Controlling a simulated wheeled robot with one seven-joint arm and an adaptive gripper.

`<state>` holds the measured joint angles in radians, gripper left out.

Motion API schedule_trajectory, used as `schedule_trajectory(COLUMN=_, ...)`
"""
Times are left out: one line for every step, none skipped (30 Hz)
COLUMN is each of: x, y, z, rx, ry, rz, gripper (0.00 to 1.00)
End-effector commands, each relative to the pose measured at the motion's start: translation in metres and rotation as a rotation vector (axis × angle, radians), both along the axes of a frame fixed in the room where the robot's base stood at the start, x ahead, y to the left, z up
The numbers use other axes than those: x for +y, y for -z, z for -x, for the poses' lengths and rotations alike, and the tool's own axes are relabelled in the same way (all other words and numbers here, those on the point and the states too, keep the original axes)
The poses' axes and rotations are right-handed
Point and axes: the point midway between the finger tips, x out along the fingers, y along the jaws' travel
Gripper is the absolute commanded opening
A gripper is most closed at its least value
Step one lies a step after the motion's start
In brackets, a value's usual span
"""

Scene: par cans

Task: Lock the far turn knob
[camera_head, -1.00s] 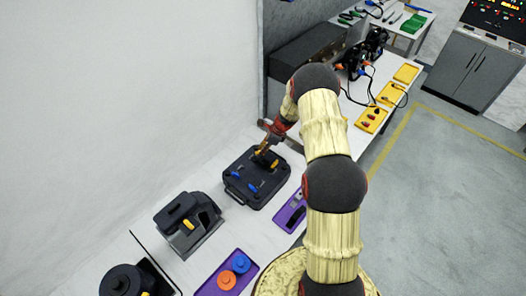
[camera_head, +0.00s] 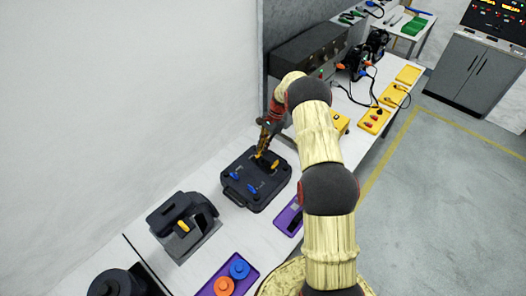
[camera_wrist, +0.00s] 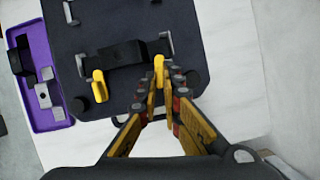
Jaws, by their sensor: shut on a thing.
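A black case (camera_head: 242,198) lies on the white bench, with small turn knobs on its top. Two blue knobs are on its near side, one at the left (camera_head: 235,175) and one in the middle (camera_head: 252,189). A free yellow knob (camera_head: 275,164) sits on the far side; it also shows in the wrist view (camera_wrist: 99,86). My gripper (camera_head: 260,153) reaches down at the far edge of the case. In the wrist view, my gripper (camera_wrist: 160,88) is shut on the other yellow knob (camera_wrist: 159,66), whose upper part shows between the fingertips. Its lower part is hidden.
A purple tray (camera_head: 281,222) lies right of the case, also at left in the wrist view (camera_wrist: 52,118). A black and grey device (camera_head: 178,226) stands nearer. Another purple tray (camera_head: 249,267) holds blue and orange round parts. A wall runs along the left.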

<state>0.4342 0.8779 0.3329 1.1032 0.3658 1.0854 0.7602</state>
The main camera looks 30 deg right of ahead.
Motion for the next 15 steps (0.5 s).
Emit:
schedule_trajectory(x=0.0001, y=0.0021, z=-0.0014, rx=-0.002, ry=-0.03, rz=0.001, gripper=0.0)
schedule_trajectory(x=0.0003, y=0.0019, z=-0.0014, rx=-0.001, ry=-0.048, rz=0.001, gripper=0.0)
schedule_trajectory(x=0.0001, y=0.0016, z=-0.0015, rx=-0.001, ry=-0.071, rz=0.001, gripper=0.0)
schedule_trajectory(x=0.0001, y=0.0013, z=-0.002, rx=-0.002, ry=-0.087, rz=0.002, gripper=0.0)
schedule_trajectory(x=0.0001, y=0.0011, z=-0.0022, rx=-0.002, ry=-0.101, rz=0.002, gripper=0.0)
schedule_trajectory(x=0.0003, y=0.0009, z=-0.0022, rx=-0.002, ry=-0.118, rz=0.001, gripper=0.0)
schedule_trajectory(x=0.0003, y=0.0009, z=-0.0021, rx=-0.002, ry=-0.131, rz=0.001, gripper=0.0)
schedule_trajectory(x=0.0002, y=0.0009, z=-0.0021, rx=-0.002, ry=-0.142, rz=0.001, gripper=0.0)
schedule_trajectory(x=0.0002, y=0.0009, z=-0.0021, rx=-0.001, ry=-0.154, rz=0.002, gripper=0.0)
schedule_trajectory(x=0.0002, y=0.0009, z=-0.002, rx=-0.001, ry=-0.163, rz=0.001, gripper=0.0)
schedule_trajectory(x=0.0002, y=0.0008, z=-0.002, rx=-0.001, ry=-0.171, rz=0.001, gripper=0.0)
schedule_trajectory(x=0.0003, y=0.0007, z=-0.0021, rx=-0.001, ry=-0.179, rz=0.001, gripper=0.0)
schedule_trajectory(x=0.0003, y=0.0005, z=-0.0021, rx=-0.001, ry=-0.185, rz=0.0, gripper=0.0)
schedule_trajectory(x=0.0003, y=0.0004, z=-0.0022, rx=0.0, ry=-0.189, rz=0.0, gripper=0.0)
schedule_trajectory(x=0.0004, y=0.0004, z=-0.0022, rx=-0.001, ry=-0.193, rz=0.0, gripper=0.0)
